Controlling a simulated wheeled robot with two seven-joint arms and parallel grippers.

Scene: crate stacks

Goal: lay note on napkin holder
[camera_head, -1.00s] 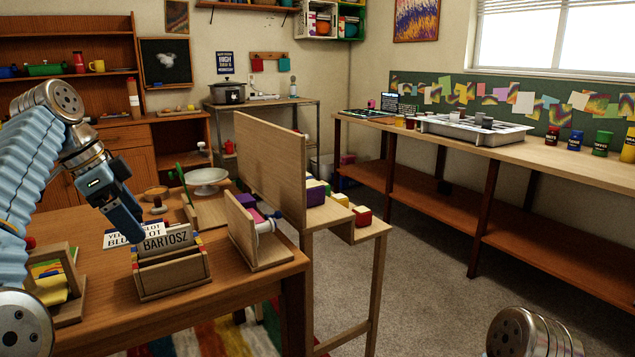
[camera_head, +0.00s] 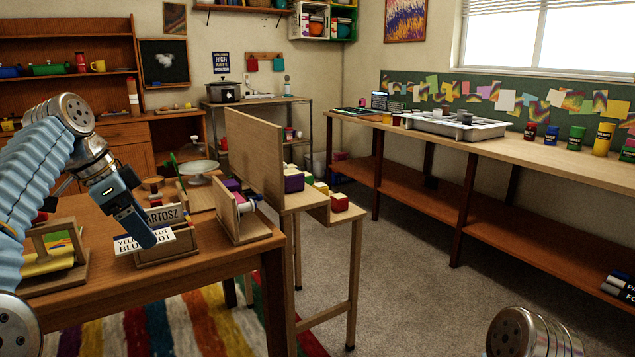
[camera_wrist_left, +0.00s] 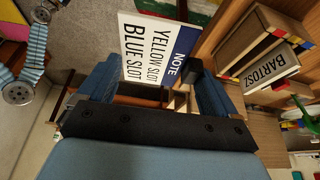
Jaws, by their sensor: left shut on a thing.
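My left gripper (camera_head: 148,238) is shut on the note, a white card with a blue band (camera_head: 135,244). In the left wrist view the note (camera_wrist_left: 150,55) reads NOTE, YELLOW SLOT, BLUE SLOT and sticks out beyond the fingers (camera_wrist_left: 155,88). In the head view the note overlaps the left front of the wooden slotted box with the BARTOSZ card (camera_head: 172,255). A wooden holder with yellow and green sheets (camera_head: 80,275), which looks like the napkin holder, stands left of the gripper, partly hidden by my left arm. My right gripper is out of view.
The wooden table (camera_head: 215,268) has clear room along its front edge. A wooden stand with a purple block (camera_head: 240,232) is right of the box, beside a tall wooden panel (camera_head: 255,160). A white dish (camera_head: 198,167) stands behind.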

